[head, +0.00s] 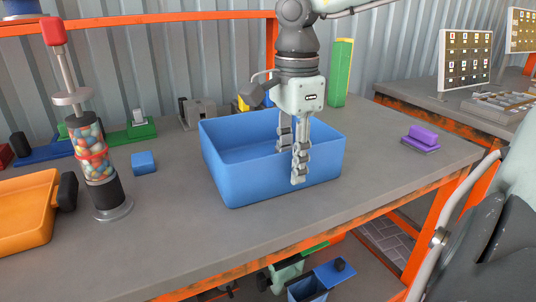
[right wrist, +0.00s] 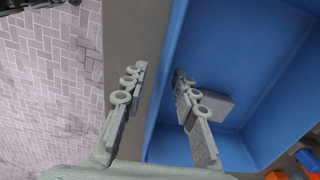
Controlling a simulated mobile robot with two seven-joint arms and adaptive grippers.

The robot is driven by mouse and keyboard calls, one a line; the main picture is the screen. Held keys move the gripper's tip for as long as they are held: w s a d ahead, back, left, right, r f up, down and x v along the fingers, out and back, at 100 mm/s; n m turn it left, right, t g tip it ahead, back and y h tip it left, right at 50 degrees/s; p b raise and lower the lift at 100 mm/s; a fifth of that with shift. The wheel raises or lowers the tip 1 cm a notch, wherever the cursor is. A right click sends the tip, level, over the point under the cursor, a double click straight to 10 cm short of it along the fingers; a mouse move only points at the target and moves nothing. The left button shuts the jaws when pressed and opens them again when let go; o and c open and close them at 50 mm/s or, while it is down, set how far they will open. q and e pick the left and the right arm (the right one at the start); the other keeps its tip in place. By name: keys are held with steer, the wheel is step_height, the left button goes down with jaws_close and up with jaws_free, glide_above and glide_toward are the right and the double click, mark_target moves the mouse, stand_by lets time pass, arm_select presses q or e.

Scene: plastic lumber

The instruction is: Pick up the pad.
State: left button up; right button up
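I cannot tell for certain which thing is the pad. A purple block with a grey underside (head: 421,138) lies on the right part of the table, well apart from my right gripper. A flat grey piece (right wrist: 214,106) lies inside the blue bin (right wrist: 172,70), partly behind a finger in the right wrist view; the bin's front wall (head: 265,185) hides it in the head view. My right gripper (head: 292,158) points down, open and empty. One finger is over the bin's inside, the other over its outer side, with the rim between them. My left gripper is not in view.
A gumball-like dispenser (head: 92,160) stands left of the bin, with a small blue block (head: 144,163) between them. An orange container (head: 25,210) is at the left edge. A green-yellow upright box (head: 341,72) stands behind.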

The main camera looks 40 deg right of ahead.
jaws_close()
stand_by(0.4)
steer(key=shift+w+r, duration=0.1)
steer(key=shift+w, duration=0.05)
steer(key=shift+r, duration=0.1)
